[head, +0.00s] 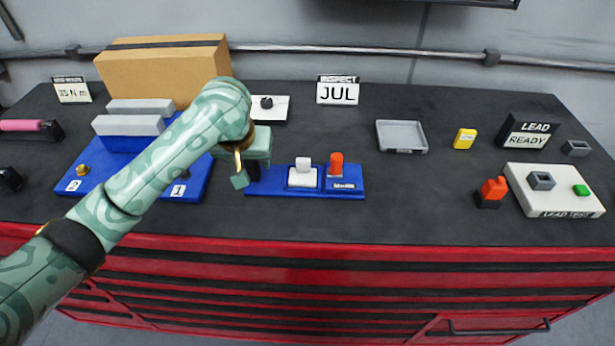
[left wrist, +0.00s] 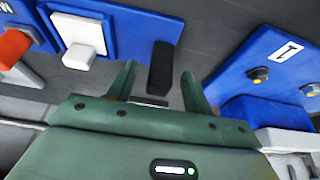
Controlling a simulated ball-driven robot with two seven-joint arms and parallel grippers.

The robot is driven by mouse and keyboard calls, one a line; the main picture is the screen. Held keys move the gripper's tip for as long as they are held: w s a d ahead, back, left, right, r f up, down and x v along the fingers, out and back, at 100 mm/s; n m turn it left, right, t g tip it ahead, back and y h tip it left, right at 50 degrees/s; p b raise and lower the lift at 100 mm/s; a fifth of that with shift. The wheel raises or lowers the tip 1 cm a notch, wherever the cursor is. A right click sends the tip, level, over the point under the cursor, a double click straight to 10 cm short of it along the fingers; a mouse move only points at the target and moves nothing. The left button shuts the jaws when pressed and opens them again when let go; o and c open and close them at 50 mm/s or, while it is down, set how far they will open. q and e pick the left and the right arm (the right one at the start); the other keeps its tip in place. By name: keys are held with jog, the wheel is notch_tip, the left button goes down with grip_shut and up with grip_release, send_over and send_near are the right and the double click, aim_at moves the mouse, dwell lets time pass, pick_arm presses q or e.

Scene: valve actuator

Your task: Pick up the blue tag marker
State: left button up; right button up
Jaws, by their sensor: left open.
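My left gripper (head: 246,174) is open, pointing down over the bench between the two blue boards. In the left wrist view, the spread fingers of the left gripper (left wrist: 159,72) show with a dark, nearly black upright block (left wrist: 160,58) in line with the gap between them. I cannot tell whether the fingers are beside it or still above it. The block is partly hidden by the gripper in the head view (head: 253,170). Its colour looks too dark to tell whether it is the blue tag marker, and no other marker is clearly seen. My right gripper is not in view.
The blue board with a white switch and orange piece (head: 262,190) lies close right of the gripper. The larger blue board (head: 122,180) with grey blocks lies left. A cardboard box (head: 150,75) stands behind. The bench's middle right is clear around a grey tray (head: 402,151).

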pick_arm(q)
jog(key=x, duration=0.3)
jog(key=shift+w+f, duration=0.25)
jog(key=shift+w, duration=0.2)
jog(key=c, duration=1.1)
jog(key=shift+r, duration=0.1)
grip_shut()
